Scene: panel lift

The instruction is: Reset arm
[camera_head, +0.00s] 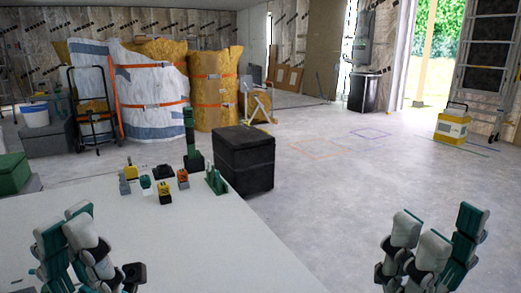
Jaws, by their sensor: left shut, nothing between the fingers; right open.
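In the head view my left gripper (82,250) is at the lower left, over the near part of the white table. It is shut, with nothing held. My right gripper (430,250) is at the lower right, beyond the table's right edge and in front of the open floor. It is open and empty. Both grippers are apart from the objects on the table, and the lower parts of both are cut off by the picture's edge.
The white table (210,245) bears several small tools (165,190) at its far edge. A black box (245,160) stands just beyond. Wrapped bundles (150,90) and a hand truck (92,115) stand at the back left. A yellow case (452,127) is at the right. The middle floor is clear.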

